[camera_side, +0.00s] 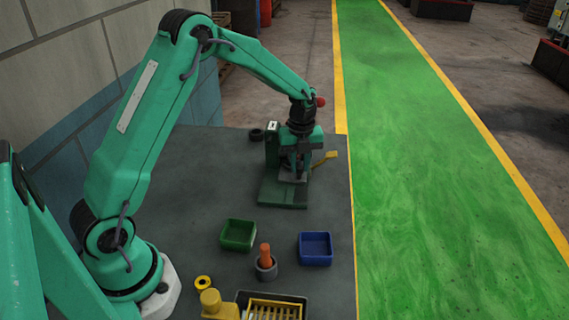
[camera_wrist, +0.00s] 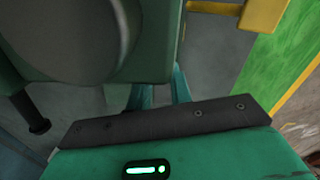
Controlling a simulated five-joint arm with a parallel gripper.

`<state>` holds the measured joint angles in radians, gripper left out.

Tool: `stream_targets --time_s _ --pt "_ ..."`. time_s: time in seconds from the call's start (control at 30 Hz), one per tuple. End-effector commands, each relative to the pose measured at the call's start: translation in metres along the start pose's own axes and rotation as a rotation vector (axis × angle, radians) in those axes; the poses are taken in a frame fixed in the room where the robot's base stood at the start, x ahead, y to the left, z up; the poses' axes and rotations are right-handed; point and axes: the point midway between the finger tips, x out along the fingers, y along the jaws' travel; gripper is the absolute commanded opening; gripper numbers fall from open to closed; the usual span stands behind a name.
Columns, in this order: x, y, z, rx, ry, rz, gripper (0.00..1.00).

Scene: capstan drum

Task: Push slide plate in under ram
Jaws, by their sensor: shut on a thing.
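A small press stands on a green base plate (camera_side: 283,193) on the table in the side view. A small grey piece, which looks like the slide plate (camera_side: 291,178), shows low at the front of the press. My gripper (camera_side: 293,165) points down at this spot, close against the press. In the wrist view, the two teal fingers of my gripper (camera_wrist: 160,94) reach in beside the press's large green body (camera_wrist: 75,40). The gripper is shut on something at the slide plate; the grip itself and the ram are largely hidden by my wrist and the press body.
A yellow lever (camera_side: 325,158) sticks out right of the press and shows in the wrist view (camera_wrist: 245,12). A green bin (camera_side: 238,235), a blue bin (camera_side: 316,249) and a cup with an orange-handled thing (camera_side: 266,263) stand nearer the camera. The table between is clear.

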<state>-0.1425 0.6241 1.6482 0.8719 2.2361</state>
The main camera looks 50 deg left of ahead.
Motion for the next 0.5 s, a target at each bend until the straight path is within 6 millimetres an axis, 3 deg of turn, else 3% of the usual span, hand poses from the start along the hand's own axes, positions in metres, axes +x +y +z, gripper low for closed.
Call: stream_targets --time_s 0.1,0.43,0.47,0.5 --pt "-0.0006 -0.0031 0.0094 0.000 -0.003 -0.004 0.00" --pt "-0.0013 -0.0041 0.0138 -0.002 -0.008 -0.010 0.00" --pt "-0.0014 -0.0041 0.0140 -0.003 -0.008 -0.010 0.27" --pt "-0.0014 -0.0041 0.0141 -0.003 -0.008 -0.010 0.35"
